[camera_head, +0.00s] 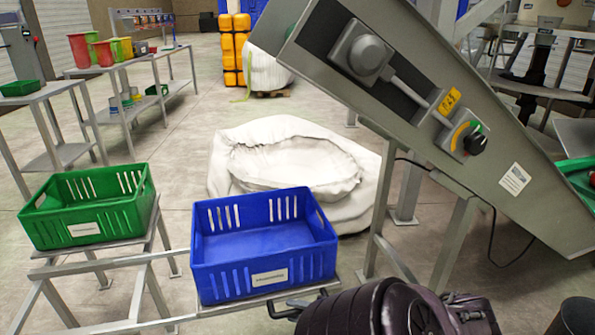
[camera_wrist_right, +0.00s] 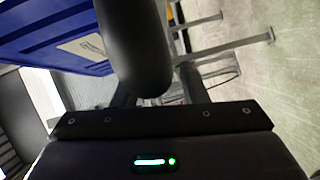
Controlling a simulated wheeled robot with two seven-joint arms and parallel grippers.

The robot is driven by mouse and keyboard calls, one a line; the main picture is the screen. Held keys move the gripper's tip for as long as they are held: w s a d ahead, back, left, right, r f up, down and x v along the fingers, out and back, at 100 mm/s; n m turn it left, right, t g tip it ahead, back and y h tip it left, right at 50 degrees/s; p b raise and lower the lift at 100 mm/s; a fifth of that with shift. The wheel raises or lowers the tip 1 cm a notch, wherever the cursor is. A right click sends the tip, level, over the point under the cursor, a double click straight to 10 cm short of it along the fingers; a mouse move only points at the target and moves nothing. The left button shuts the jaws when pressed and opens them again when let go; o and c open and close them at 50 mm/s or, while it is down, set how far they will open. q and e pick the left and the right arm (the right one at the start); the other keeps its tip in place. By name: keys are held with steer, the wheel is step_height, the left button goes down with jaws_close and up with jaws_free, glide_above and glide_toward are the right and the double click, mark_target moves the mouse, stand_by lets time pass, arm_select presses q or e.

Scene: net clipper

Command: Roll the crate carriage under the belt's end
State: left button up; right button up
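The crate carriage is a grey metal frame (camera_head: 155,257) on legs. It carries a blue crate (camera_head: 263,268) on its near right platform and a green crate (camera_head: 88,218) on the left one. The belt (camera_head: 440,130) is a sloping grey conveyor at the right, its raised end above and behind the blue crate. A black handle (camera_head: 283,303) sticks out at the carriage's near edge. My right gripper (camera_wrist_right: 160,85) is at this handle. In the right wrist view a thick black bar (camera_wrist_right: 137,45) covers one finger, so its grip is unclear. My left gripper is out of view.
A white sack (camera_head: 290,165) with an open top stands behind the blue crate, near the belt's leg (camera_head: 378,210). A table with red and green buckets (camera_head: 103,53) stands at the back left. Bare concrete floor lies between them.

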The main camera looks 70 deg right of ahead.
steer(key=shift+s, duration=0.35)
steer(key=s, duration=0.6)
steer(key=shift+s+r+p, duration=0.2)
steer(key=shift+r+p, duration=0.1)
steer(key=shift+r, duration=0.1)
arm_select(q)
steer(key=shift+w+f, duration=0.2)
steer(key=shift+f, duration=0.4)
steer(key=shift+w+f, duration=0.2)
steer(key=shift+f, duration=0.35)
arm_select(e)
steer(key=shift+s, duration=0.35)
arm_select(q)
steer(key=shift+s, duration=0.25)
